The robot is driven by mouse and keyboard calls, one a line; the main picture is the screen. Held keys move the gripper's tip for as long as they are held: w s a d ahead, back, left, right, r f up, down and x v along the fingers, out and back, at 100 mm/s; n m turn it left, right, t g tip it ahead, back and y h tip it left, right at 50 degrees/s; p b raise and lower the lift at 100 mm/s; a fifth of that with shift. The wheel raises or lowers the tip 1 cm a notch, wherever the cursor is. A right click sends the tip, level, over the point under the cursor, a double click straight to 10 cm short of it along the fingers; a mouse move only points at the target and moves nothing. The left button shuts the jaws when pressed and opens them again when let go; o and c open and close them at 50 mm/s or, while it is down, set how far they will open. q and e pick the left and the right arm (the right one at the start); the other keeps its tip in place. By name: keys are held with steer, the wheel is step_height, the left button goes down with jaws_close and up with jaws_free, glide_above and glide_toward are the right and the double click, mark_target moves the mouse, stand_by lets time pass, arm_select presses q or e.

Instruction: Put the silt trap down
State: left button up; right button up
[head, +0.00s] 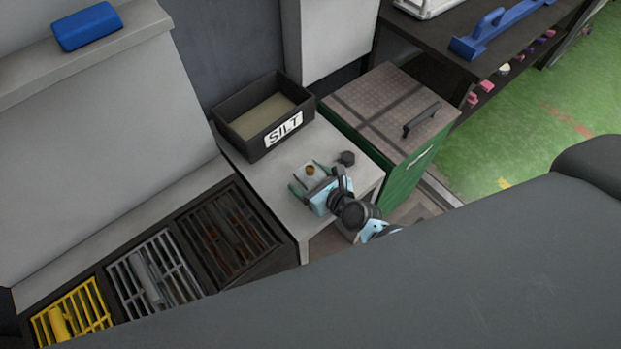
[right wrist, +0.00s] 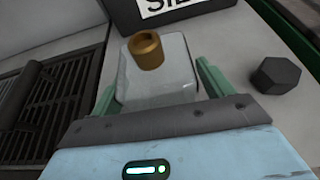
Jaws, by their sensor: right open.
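The silt trap, a clear squarish body with a brass neck (right wrist: 146,50), stands upright on the light grey bench in the right wrist view; its body (right wrist: 158,84) sits between my fingers. In the head view only its small brass top (head: 310,170) shows clearly. My right gripper (head: 308,177) is open, with one green finger on either side of the trap. I cannot tell whether the fingers touch it. A dark hexagonal cap (right wrist: 276,75) lies on the bench to the right, apart from the trap. My left gripper is not in view.
A black bin labelled SILT (head: 262,125) stands on the bench (head: 262,178) behind the gripper. A green cabinet with a handled lid (head: 375,105) is close on the right. Slatted racks, yellow (head: 72,312), grey (head: 155,275) and dark (head: 228,235), lie left.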

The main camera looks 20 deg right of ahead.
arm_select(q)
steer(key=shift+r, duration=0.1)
arm_select(e)
steer(key=shift+r, duration=0.1)
steer(key=shift+s+r, duration=0.15)
steer(key=shift+r, duration=0.05)
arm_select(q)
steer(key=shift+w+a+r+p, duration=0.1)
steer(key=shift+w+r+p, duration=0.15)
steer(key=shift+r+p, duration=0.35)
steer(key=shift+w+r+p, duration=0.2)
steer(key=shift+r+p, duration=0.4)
arm_select(e)
steer(key=v, duration=1.1)
steer(key=shift+s+d, duration=0.15)
steer(key=shift+s, duration=0.2)
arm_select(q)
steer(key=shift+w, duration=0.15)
